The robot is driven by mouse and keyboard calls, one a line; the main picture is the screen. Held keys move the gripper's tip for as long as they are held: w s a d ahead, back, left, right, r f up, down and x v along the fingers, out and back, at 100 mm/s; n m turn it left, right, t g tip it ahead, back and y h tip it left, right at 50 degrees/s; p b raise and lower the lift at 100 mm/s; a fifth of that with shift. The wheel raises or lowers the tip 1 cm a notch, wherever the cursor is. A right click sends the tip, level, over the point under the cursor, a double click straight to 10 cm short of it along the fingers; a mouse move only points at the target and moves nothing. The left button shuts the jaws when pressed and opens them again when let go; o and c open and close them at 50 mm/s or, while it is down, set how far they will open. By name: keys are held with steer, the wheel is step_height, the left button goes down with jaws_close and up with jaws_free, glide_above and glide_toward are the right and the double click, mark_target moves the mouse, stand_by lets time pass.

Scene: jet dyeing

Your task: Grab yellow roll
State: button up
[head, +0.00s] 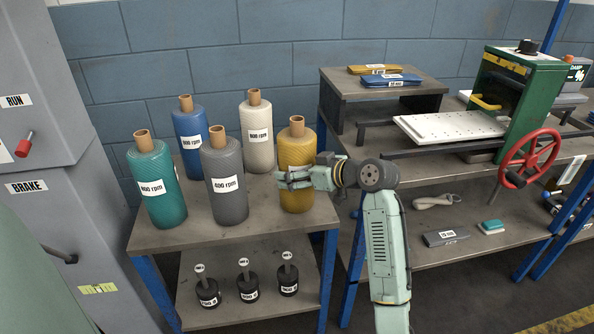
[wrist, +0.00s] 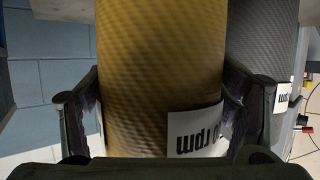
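The yellow roll (head: 297,150) stands upright at the right end of the upper shelf of the small table. Its brown core sticks up on top. My gripper (head: 285,181) reaches it from the right, at about mid height. In the wrist view the yellow roll (wrist: 160,70) fills the space between my two fingers (wrist: 162,90), one on each side. The fingers lie close along its sides; whether they press on it cannot be told. A white rpm label shows low near the right finger, partly hidden by it.
A grey roll (head: 226,180), a cream roll (head: 258,138), a blue roll (head: 190,135) and a teal roll (head: 157,185) stand left of the yellow one. Small black weights (head: 247,288) stand on the lower shelf. A workbench (head: 440,170) with a green machine (head: 520,95) is at right.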

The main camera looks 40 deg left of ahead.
steer(key=c, duration=1)
steer(key=shift+c, duration=0.4)
steer(key=shift+r, duration=0.15)
